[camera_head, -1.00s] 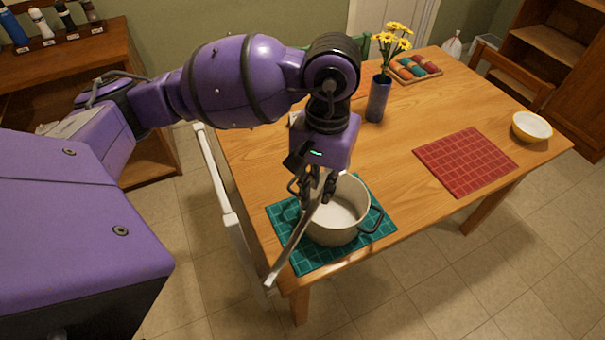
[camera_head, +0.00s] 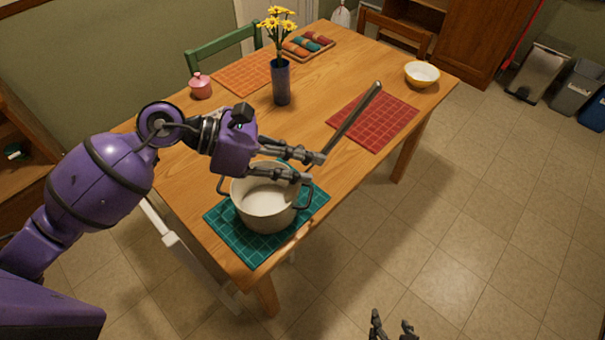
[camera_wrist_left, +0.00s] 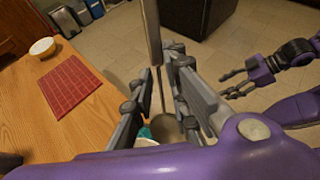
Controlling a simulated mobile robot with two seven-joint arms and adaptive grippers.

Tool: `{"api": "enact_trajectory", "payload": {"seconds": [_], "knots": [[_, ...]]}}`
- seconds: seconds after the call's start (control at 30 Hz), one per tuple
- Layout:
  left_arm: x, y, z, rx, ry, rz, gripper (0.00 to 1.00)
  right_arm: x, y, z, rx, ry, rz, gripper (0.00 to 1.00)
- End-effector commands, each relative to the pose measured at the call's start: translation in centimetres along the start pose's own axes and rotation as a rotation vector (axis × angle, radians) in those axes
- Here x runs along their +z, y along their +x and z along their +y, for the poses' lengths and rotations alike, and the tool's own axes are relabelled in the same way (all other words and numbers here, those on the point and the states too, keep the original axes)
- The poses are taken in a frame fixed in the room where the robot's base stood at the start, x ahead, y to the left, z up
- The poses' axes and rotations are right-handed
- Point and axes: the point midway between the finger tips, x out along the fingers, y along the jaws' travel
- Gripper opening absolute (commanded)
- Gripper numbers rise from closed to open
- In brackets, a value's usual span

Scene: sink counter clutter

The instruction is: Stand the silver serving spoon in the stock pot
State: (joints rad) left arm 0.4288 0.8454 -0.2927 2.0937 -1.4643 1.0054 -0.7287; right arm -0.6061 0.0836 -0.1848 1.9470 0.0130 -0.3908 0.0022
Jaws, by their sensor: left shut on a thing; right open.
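The cream stock pot (camera_head: 250,212) stands upright on a teal placemat (camera_head: 245,247) at the table's near end, its inside empty as far as I can see. My left gripper (camera_head: 311,168) is above the pot's far right rim, shut on the silver serving spoon (camera_head: 357,118). The spoon's long handle slants up and right, away from the pot. In the left wrist view the handle (camera_wrist_left: 152,35) runs up from between the fingers (camera_wrist_left: 165,95). The spoon's bowl end is mostly hidden in the head view. My right gripper (camera_head: 393,330) is open and empty, low over the floor.
A dark vase (camera_head: 281,85) with yellow flowers stands mid-table. A red placemat (camera_head: 385,135) lies beyond the spoon, and a yellow-white bowl (camera_head: 422,75) is at the far right. A pink lidded pot (camera_head: 201,87) and an orange placemat (camera_head: 240,75) are at the back left.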

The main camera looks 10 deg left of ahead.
Motion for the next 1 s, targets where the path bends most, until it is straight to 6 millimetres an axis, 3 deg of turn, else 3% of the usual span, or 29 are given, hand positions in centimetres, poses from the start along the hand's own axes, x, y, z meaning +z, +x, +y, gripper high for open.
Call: {"api": "enact_trajectory", "payload": {"seconds": [0.3, 0.53, 0.67, 1.0], "knots": [[-0.1, -6.0, 3.7, 0.480, -0.148, -0.350, 0.00, -1.2, -0.2, -0.2, -0.003, 0.001, 0.017, 0.51], [-1.5, -10.4, 5.5, 0.691, -0.162, -0.473, 0.00, -1.4, -0.3, -0.1, -0.006, -0.009, 0.018, 0.51], [-2.0, -11.0, 5.8, 0.721, -0.163, -0.487, 0.00, -0.9, -0.3, 0.0, -0.007, -0.013, 0.009, 0.51], [-4.4, -9.8, 6.0, 0.717, -0.172, -0.480, 0.00, 2.4, 0.6, 0.3, 0.001, -0.014, -0.034, 0.51]]}}
